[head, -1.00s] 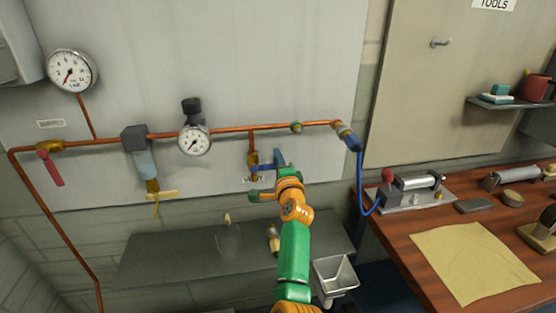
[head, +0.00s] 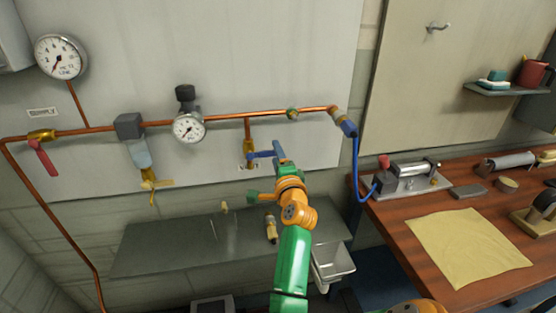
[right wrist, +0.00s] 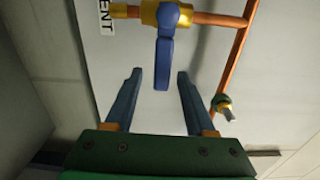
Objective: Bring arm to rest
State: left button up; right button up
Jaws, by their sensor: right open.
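My right arm reaches up the middle of the head view to the pipe panel on the wall. My right gripper (head: 278,151) is beside the blue valve lever (head: 262,155), which hangs off a short drop of the copper pipe. In the right wrist view my right gripper (right wrist: 159,75) is open, with its two blue fingers apart. The blue lever (right wrist: 164,62) shows between the fingertips, with a gap on each side. Nothing is held. My left gripper is not in view.
The copper pipe (head: 225,118) carries two gauges and a red lever (head: 47,160). A grey shelf (head: 165,248) lies below, with a small metal bin (head: 333,262) at its right. A wooden bench (head: 400,240) with a yellow cloth (head: 468,250) stands right.

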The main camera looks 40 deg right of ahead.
jog(key=v, duration=0.2)
jog(key=shift+s+a, duration=0.1)
jog(key=shift+s, duration=0.15)
